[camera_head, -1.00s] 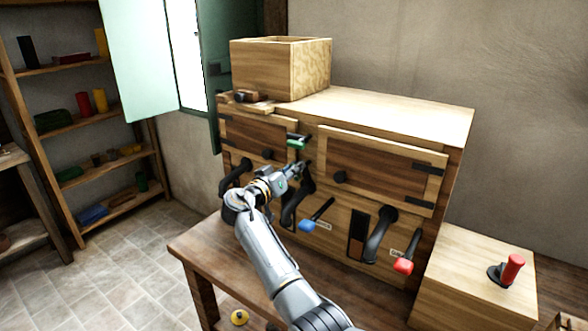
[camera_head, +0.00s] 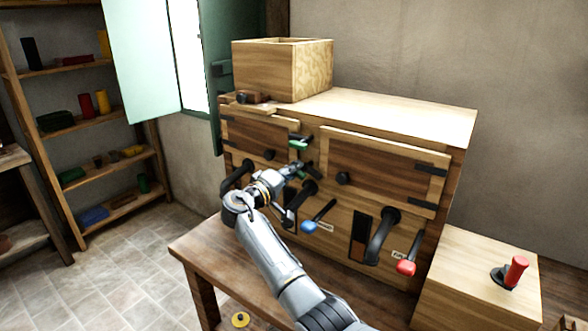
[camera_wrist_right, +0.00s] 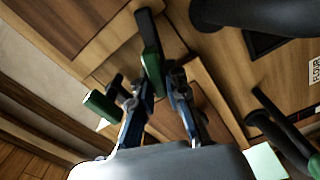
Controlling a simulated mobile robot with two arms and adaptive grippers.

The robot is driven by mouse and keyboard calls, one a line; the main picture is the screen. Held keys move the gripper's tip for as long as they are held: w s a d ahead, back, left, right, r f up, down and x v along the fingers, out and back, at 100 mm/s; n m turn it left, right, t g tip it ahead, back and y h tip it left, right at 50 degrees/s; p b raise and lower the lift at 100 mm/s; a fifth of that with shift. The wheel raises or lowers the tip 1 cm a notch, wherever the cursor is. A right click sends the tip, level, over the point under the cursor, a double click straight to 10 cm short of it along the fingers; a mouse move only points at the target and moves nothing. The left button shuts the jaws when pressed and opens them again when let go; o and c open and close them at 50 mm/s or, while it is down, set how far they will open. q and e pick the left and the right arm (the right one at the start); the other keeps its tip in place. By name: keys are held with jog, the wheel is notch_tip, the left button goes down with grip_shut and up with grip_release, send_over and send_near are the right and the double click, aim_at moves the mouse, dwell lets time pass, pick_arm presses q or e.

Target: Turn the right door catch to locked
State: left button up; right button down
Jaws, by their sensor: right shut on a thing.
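The wooden cabinet's right door (camera_head: 385,168) is closed, with a dark round knob and dark hinges. My right gripper (camera_head: 298,168) is at the strip between the two doors. In the right wrist view, its fingers (camera_wrist_right: 160,92) are shut on a catch with a green handle (camera_wrist_right: 152,72) and a dark end, beside the right door's panel (camera_wrist_right: 60,25). A second green-handled catch (camera_head: 298,143) sits just above in the head view; it is left of the fingers in the wrist view (camera_wrist_right: 102,106). The fingers hide part of the held catch. My left gripper is out of view.
Below the doors are dark curved handles (camera_head: 383,235), a blue-tipped lever (camera_head: 309,226) and a red-tipped lever (camera_head: 406,267). The left door (camera_head: 258,135) is closed. An open box (camera_head: 280,70) stands on top. A red-handled lever (camera_head: 516,271) is at right.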

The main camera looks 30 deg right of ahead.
jog(key=shift+f+n+p, duration=0.2)
jog(key=shift+n+p, duration=0.45)
jog(key=shift+n, duration=1.25)
jog(key=shift+f, duration=0.1)
jog(key=c, duration=1.3)
grip_release()
jog(key=shift+c, duration=0.2)
jog(key=v, duration=1.2)
jog(key=shift+f, duration=0.1)
